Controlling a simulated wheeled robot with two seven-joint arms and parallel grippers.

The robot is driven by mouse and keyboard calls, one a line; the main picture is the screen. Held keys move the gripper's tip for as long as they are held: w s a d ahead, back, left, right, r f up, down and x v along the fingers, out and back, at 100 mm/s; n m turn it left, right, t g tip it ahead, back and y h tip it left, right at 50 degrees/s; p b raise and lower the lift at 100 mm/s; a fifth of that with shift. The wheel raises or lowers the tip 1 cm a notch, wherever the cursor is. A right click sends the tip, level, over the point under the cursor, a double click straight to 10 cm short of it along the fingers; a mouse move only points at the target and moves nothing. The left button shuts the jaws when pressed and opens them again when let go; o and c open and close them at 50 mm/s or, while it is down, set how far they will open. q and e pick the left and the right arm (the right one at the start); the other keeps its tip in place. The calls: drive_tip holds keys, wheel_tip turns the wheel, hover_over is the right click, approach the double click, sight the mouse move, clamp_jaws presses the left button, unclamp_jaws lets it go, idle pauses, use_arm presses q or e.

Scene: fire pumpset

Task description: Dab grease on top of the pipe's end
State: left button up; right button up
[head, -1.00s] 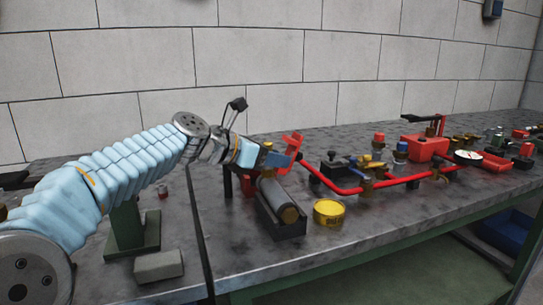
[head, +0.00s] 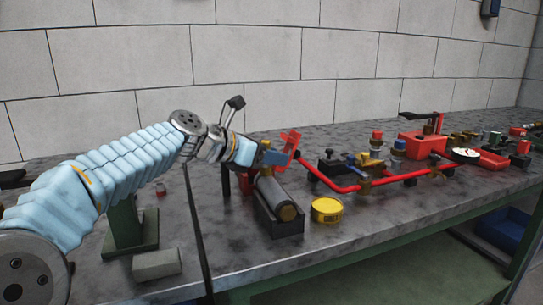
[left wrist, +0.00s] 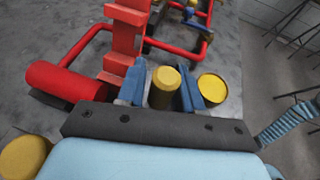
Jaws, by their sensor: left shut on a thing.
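My left gripper (head: 277,158) has blue fingers and is shut on a brass-yellow rounded piece. That piece (left wrist: 164,88) shows between the fingers (left wrist: 161,92) in the left wrist view; its lower part is hidden. The gripper is above the back of a grey cylinder, beside a red upright stepped piece (head: 290,146). A red pipe (head: 335,187) runs along the bench to the right, its left end close to the gripper. I cannot tell whether the held piece touches the pipe. A round yellow tin (head: 327,210) stands at the front, also in the wrist view (left wrist: 212,88). My right gripper is out of view.
The grey cylinder (head: 272,190) with a brass end lies in a black cradle (head: 281,230). Valves and a red box (head: 420,145) stand farther right. A grey block (head: 157,264) and green stand (head: 125,228) are at the left. The front right bench top is clear.

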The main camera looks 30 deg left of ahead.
use_arm(q)
drive_tip(key=shift+w+a, duration=0.1)
idle(0.4)
drive_tip(key=shift+w+a, duration=0.7)
drive_tip(key=shift+a, duration=0.1)
wheel_tip(320, 180, up, 6)
idle(0.6)
idle(0.3)
